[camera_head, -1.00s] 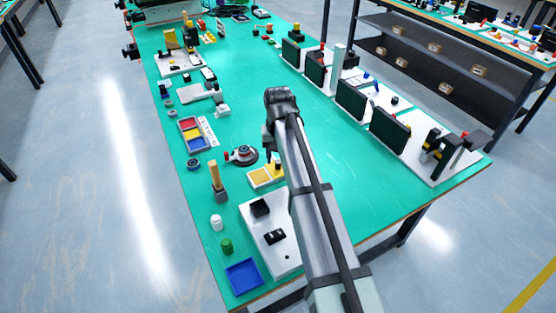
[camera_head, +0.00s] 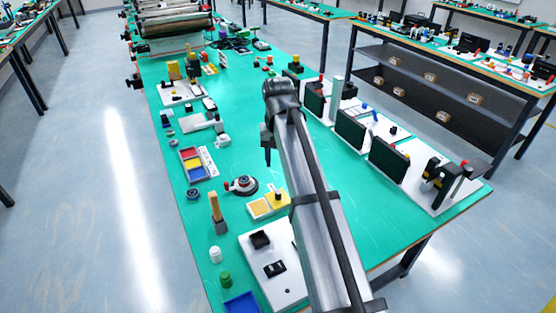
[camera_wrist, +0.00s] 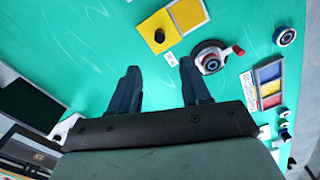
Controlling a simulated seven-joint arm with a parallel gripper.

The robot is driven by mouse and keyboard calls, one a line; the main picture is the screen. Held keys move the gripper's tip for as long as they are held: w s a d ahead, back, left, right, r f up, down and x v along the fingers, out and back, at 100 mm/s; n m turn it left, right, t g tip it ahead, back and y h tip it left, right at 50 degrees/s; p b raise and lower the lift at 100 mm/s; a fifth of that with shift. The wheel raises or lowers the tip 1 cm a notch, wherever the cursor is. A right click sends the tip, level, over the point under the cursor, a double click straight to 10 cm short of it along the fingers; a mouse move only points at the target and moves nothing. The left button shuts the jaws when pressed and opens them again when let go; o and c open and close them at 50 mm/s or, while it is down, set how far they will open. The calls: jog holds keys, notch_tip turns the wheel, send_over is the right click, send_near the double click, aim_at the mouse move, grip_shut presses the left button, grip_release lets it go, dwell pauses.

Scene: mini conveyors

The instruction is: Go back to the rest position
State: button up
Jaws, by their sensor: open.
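My gripper (camera_wrist: 158,82) shows in the wrist view with its two dark fingers spread apart and nothing between them. Below the fingers lies bare green table top. In the head view my gripper (camera_head: 267,150) hangs from the end of my arm above the middle of the green table (camera_head: 245,105), clear of the objects around it. The arm hides part of the table's right front.
A yellow two-part tray (camera_head: 268,204) and a round device with a red handle (camera_head: 241,185) stand left of my arm. A tray with red, yellow and blue sections (camera_head: 193,165) is farther left. Dark upright panels (camera_head: 350,129) line the right side. The table's middle is clear.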

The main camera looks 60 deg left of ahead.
dwell(0.4)
